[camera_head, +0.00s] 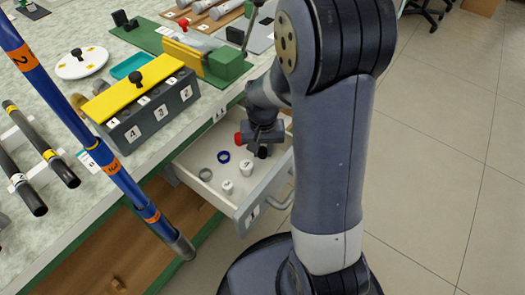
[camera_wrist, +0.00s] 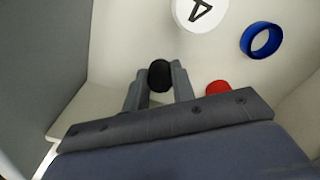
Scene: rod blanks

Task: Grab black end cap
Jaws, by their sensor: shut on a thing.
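The black end cap (camera_wrist: 159,76) is between the two fingers of my gripper (camera_wrist: 158,82) in the wrist view. The fingers touch it on both sides, and the gripper is shut on it. In the head view, the black cap (camera_head: 263,152) shows below my gripper (camera_head: 262,146), inside the open drawer (camera_head: 192,188). I cannot tell whether the cap touches the drawer floor.
The drawer also holds a red cap (camera_head: 238,140), a blue ring (camera_head: 223,157), white caps (camera_head: 246,169) and a grey ring (camera_head: 205,174). In the wrist view, the red cap (camera_wrist: 218,88) is close right of my fingers. Drawer walls stand around them.

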